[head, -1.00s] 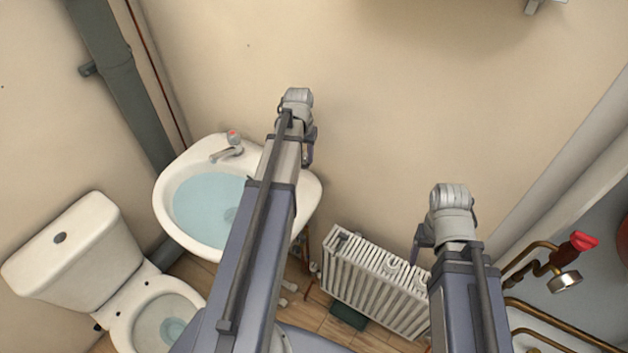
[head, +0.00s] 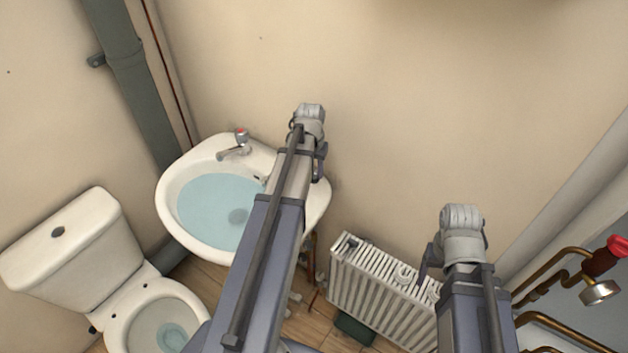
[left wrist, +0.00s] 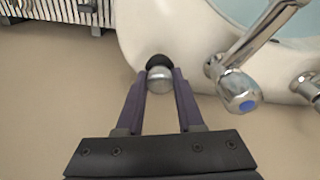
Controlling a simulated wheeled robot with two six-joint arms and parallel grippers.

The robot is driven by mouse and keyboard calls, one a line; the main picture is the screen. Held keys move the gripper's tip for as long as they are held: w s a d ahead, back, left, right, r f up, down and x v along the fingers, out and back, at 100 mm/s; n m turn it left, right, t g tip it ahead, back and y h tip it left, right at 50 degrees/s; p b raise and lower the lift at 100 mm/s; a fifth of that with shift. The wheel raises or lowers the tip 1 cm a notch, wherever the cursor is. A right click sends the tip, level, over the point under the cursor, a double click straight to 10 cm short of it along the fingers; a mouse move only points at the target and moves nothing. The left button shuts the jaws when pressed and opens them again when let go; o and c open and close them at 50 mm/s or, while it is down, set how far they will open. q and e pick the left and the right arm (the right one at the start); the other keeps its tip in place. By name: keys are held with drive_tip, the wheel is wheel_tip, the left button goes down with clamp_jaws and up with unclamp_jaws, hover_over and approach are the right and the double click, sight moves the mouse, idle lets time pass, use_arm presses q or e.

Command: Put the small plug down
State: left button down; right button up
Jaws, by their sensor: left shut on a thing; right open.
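The small plug (left wrist: 160,78) shows in the left wrist view as a shiny metal knob with a black part on its far side. My left gripper (left wrist: 160,76) is shut on it, with one purple finger on each side. The plug appears over the pale rim of the washbasin (left wrist: 145,35); I cannot tell whether it touches the rim. In the head view my left gripper (head: 320,162) is at the right edge of the basin (head: 172,217), and the plug cannot be made out. My right gripper (head: 428,262) is open and empty above the radiator.
Chrome taps (left wrist: 240,75) stand on the basin close to the right of my left gripper. The basin holds water. A white radiator (head: 375,295) is right of the basin, a toilet (head: 85,245) left. Copper pipes with a red-handled valve (head: 605,255) are far right.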

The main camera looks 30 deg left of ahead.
sight(314, 178)
use_arm(q)
drive_tip(key=shift+f+b, duration=1.3)
drive_tip(key=shift+f, duration=0.35)
drive_tip(key=shift+f, duration=0.2)
drive_tip(key=c, duration=0.5)
unclamp_jaws()
drive_tip(key=shift+r, duration=0.1)
drive_tip(key=shift+c, duration=0.2)
drive_tip(key=r+p, duration=0.4)
drive_tip(key=s+r+p, duration=0.1)
drive_tip(key=r+p, duration=0.7)
drive_tip(key=shift+s+d+r, duration=0.15)
drive_tip(key=shift+s, duration=0.05)
